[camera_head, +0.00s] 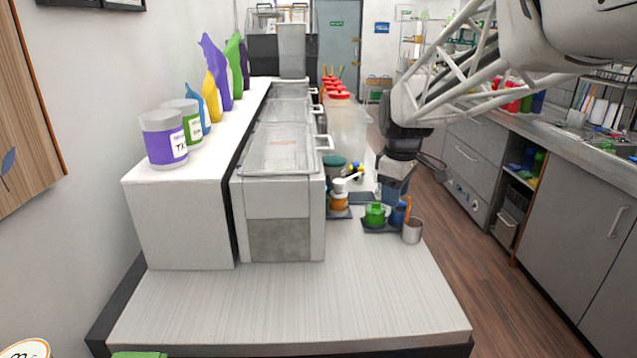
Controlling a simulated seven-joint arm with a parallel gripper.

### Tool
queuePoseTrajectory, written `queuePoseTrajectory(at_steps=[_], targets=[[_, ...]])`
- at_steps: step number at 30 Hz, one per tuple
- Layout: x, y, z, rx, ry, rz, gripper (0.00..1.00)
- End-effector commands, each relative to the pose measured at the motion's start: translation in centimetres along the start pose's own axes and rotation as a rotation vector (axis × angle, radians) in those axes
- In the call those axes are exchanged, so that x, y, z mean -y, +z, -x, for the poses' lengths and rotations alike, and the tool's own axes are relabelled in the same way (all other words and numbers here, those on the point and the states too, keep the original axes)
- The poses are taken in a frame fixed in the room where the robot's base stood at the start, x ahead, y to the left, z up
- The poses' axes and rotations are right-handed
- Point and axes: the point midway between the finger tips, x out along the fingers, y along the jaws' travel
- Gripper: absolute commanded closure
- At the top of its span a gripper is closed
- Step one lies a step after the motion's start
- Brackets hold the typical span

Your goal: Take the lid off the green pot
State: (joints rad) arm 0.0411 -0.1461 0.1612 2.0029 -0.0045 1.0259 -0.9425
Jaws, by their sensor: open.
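The green pot (375,217) stands on a dark mat near the right edge of the counter. Its green top appears to be a lid, but it is too small to tell lid from body clearly. My gripper (391,194) is open and points down, just above and slightly right of the green pot. A blue pot (398,214) stands right of the green one, partly behind my gripper. Whether the fingers touch anything cannot be told.
A metal cup (412,232) stands at the front right, with an orange handle near it. A white-topped amber bottle (339,199) and a teal-lidded jar (335,163) stand to the left, beside the lidded steel bins (280,150). The front counter (290,305) is clear.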

Motion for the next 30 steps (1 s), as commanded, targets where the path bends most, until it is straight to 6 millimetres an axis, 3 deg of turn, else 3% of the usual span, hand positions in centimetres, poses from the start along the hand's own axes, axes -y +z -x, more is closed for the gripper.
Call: queuePoseTrajectory(at_steps=[21,30], targets=[[-15.1,-9.2,-7.3,0.026,-0.077,0.527,0.6],[-18.4,-11.0,-9.6,0.025,-0.094,0.654,0.6]])
